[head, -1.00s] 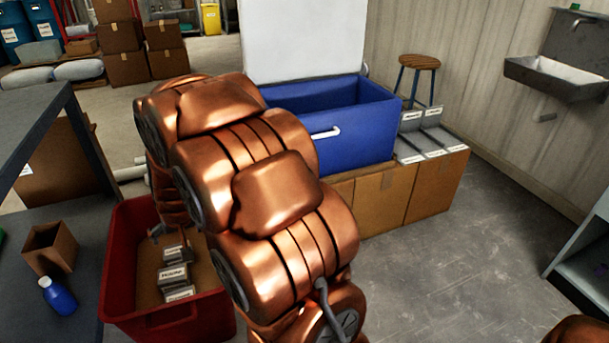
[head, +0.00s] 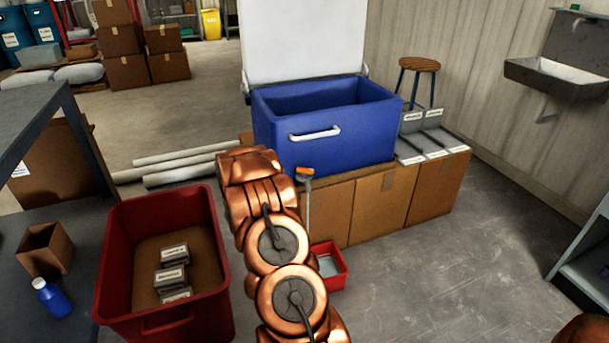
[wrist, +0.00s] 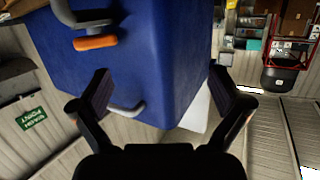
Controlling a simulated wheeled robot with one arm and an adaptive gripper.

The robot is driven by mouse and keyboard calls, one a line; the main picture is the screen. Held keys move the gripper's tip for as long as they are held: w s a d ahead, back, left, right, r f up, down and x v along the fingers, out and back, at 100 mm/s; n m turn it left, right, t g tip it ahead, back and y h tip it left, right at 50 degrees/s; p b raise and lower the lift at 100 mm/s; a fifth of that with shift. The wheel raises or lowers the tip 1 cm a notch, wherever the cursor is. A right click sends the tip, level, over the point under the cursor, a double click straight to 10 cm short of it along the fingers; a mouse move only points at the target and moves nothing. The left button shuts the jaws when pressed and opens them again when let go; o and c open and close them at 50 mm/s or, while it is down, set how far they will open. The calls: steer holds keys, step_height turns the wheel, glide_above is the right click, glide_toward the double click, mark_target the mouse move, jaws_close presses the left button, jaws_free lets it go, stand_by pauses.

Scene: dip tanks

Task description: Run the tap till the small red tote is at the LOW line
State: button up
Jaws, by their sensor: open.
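The small red tote (head: 330,285) stands on the floor in front of the blue tank (head: 350,140), partly hidden by my arm. A pale grey-blue patch shows inside it; I cannot tell the level, and no LOW line is readable. The tap, a grey pipe with an orange handle (head: 305,172), is on the tank's front above the tote. In the wrist view, the orange handle (wrist: 95,42) is at the upper left, apart from my fingers. My gripper (wrist: 163,98) is open and empty, facing the blue tank. My arm hides it in the head view.
A large red tote (head: 112,270) with labelled blocks stands left of my arm. Cardboard boxes (head: 380,200) support the tank, with grey labelled pieces (head: 435,140) beside it. White pipes (head: 190,165) lie behind. The floor at right is clear.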

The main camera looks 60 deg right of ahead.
mark_target(305, 172)
steer(key=s+d+f+m+g+h, duration=0.2)
steer(key=s+d+f+h, duration=0.1)
steer(key=s+d, duration=0.35)
steer(key=shift+s+r+b+x, duration=0.15)
steer(key=shift+b+x, duration=0.2)
steer(key=shift+x, duration=1.6)
steer(key=shift+s+r+b+x, duration=0.15)
steer(key=shift+b+x, duration=0.15)
steer(key=shift+x, duration=1.6)
steer(key=c, duration=1.2)
steer(key=shift+o, duration=0.2)
steer(key=shift+d, duration=0.1)
